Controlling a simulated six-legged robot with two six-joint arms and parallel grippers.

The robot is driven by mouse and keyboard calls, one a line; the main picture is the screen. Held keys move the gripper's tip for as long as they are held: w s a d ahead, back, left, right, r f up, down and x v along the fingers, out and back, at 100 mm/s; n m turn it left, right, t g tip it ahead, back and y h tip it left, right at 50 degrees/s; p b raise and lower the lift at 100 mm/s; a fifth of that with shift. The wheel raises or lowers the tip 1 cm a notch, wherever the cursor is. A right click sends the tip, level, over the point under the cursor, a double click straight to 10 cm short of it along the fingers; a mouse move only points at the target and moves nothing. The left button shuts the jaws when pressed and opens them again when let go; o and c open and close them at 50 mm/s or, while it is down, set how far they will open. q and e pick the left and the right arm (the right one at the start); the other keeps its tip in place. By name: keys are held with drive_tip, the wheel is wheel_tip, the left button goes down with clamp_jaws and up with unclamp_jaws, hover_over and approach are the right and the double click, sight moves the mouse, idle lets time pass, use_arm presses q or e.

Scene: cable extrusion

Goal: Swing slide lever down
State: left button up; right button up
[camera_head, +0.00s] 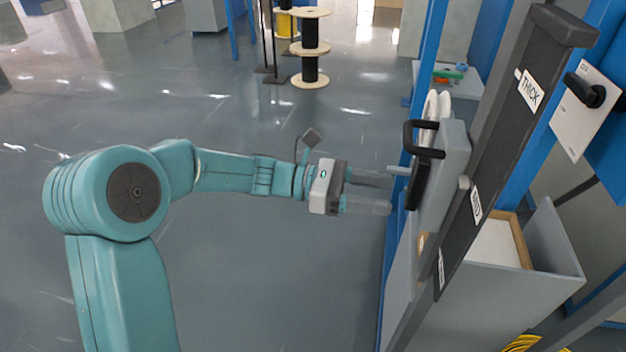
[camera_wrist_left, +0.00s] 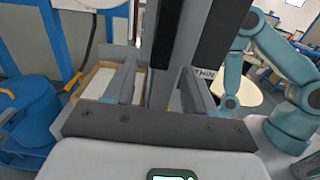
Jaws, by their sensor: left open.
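The grey slide block (camera_head: 447,172) sits on a dark upright rail (camera_head: 492,150) with THICK and other labels on it. A black looped handle (camera_head: 425,140) and a black bar (camera_head: 418,186), which looks like the lever, are on the block's left face. My left gripper (camera_head: 386,193) is open and points right, its fingertips just left of the black bar. In the left wrist view, its two fingers stand apart (camera_wrist_left: 160,85) with a dark upright bar beyond and between them. I cannot tell whether the fingers touch the bar. My right gripper is not in view.
A grey bin (camera_head: 500,300) stands below the rail at right, and a panel with a black knob (camera_head: 585,92) is at upper right. Blue posts (camera_head: 425,60) border the machine. Cable spools (camera_head: 310,50) stand far back. The floor at left is open.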

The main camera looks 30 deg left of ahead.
use_arm(q)
drive_tip(key=v, duration=1.3)
drive_tip(key=s+d+f+m+g+y+p, duration=0.2)
drive_tip(key=d+f+y, duration=0.15)
drive_tip(key=f, duration=0.65)
drive_tip(key=s+d+f+m+g+y+p, duration=0.1)
drive_tip(key=s+d+f+g+y+p, duration=0.3)
drive_tip(key=f, duration=0.6)
drive_tip(key=s+d+f+m+y+p, duration=0.2)
drive_tip(key=s+d+f+m+y, duration=0.3)
drive_tip(key=s+f+m, duration=0.6)
wheel_tip(320, 180, down, 2)
drive_tip(key=d+m, duration=0.2)
drive_tip(key=m, duration=0.3)
drive_tip(key=shift+s+d+f+t+y, duration=0.2)
drive_tip(key=shift+s+t+y, duration=0.05)
drive_tip(key=shift+t+y, duration=0.15)
